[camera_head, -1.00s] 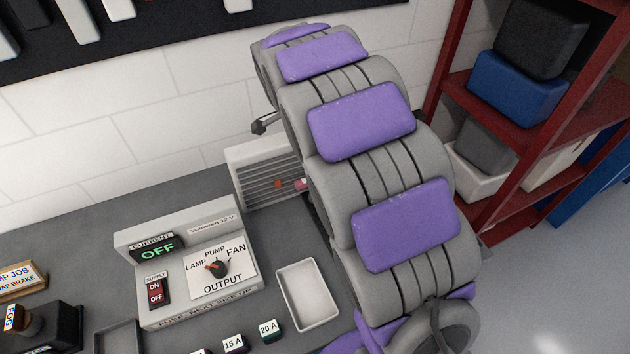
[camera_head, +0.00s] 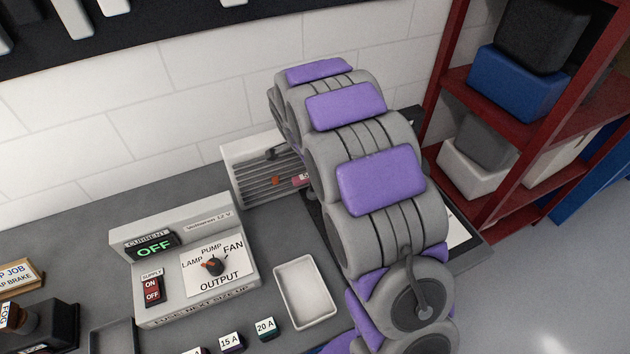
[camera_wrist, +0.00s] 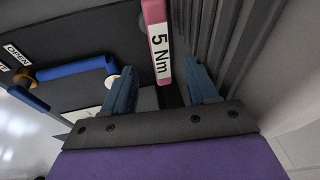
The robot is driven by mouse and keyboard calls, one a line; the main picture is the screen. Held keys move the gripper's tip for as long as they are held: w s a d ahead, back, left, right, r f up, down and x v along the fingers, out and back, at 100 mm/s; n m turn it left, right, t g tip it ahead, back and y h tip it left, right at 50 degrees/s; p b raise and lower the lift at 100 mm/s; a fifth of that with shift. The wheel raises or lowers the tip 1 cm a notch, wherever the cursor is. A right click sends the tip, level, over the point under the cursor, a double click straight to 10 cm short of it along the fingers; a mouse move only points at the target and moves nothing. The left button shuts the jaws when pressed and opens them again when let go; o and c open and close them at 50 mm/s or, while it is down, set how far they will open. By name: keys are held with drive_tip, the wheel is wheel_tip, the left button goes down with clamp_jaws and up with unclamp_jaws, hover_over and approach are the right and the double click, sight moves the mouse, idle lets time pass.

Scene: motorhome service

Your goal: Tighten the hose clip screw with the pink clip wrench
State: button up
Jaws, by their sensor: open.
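The pink clip wrench (camera_wrist: 155,38), with a white "5 Nm" label, shows in the wrist view just ahead of my gripper (camera_wrist: 163,78). My gripper's two blue fingers are open. The wrench's near end and a dark part below it lie in line with the gap between them. I cannot tell whether either finger touches it. In the head view a small pink piece (camera_head: 301,180), perhaps the wrench, shows beside my arm, which hides my gripper there. I cannot make out the hose clip or its screw.
A blue handle (camera_wrist: 75,68) near an "OPEN" label is left of my gripper. A slatted grey unit (camera_head: 262,180) stands at the wall, close to my arm. The bench holds a control panel (camera_head: 185,265) reading OFF and an empty tray (camera_head: 305,291). A red shelf (camera_head: 490,195) stands right.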

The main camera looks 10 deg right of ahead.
sight(310, 175)
drive_tip(key=f, duration=0.3)
drive_tip(key=shift+w+a+f, duration=0.2)
drive_tip(key=shift+w+f, duration=0.2)
drive_tip(key=shift+a, duration=0.1)
drive_tip(key=shift+d+b, duration=0.3)
drive_tip(key=shift+d, duration=0.15)
drive_tip(key=shift+f, duration=0.1)
drive_tip(key=shift+a+f+b, duration=0.15)
drive_tip(key=shift+a+b, duration=0.15)
drive_tip(key=shift+b, duration=0.05)
drive_tip(key=shift+d, duration=0.15)
drive_tip(key=shift+c, duration=0.4)
clamp_jaws()
